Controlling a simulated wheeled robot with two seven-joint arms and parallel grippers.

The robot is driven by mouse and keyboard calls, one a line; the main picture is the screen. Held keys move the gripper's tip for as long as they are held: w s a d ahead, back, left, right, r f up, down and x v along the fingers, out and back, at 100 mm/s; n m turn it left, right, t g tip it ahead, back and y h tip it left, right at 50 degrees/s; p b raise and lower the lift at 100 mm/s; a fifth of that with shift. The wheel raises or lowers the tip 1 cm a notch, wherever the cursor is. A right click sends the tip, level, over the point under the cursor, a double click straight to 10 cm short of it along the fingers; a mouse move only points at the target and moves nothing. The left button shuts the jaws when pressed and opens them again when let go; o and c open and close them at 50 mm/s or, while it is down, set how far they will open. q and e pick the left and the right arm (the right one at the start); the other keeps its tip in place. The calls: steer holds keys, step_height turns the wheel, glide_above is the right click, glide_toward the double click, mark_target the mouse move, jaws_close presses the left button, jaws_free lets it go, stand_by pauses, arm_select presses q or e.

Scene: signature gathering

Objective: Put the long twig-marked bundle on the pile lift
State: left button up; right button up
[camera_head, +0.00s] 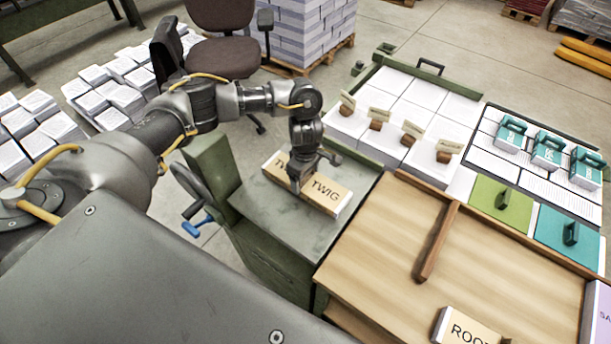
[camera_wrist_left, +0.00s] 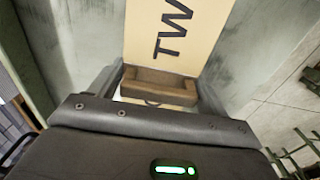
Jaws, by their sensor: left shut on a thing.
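The long bundle marked TWIG (camera_head: 325,191) has a tan top and white paper sides. It lies along the grey metal top of the green pile lift (camera_head: 300,228), or just above it; I cannot tell if it touches. My left gripper (camera_head: 298,184) is over the bundle's middle, pointing down, and shut on it. In the left wrist view the bundle (camera_wrist_left: 175,35) runs away from the jaws, with a brown wooden block (camera_wrist_left: 158,88) between the fingers. My right gripper is not in view.
A wooden table (camera_head: 385,265) with a divider bar (camera_head: 437,243) adjoins the lift at right. A ROOT bundle (camera_head: 465,328) lies at its front edge. White paper stacks with wooden-handled tags (camera_head: 375,125) stand behind. A brown chair (camera_head: 222,50) is at back left.

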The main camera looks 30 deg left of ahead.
arm_select(q)
steer(key=shift+f, duration=0.15)
steer(key=o, duration=1.3)
steer(key=shift+c, duration=0.2)
steer(key=shift+r, duration=0.5)
step_height(320, 180, up, 11)
steer(key=shift+r, duration=0.2)
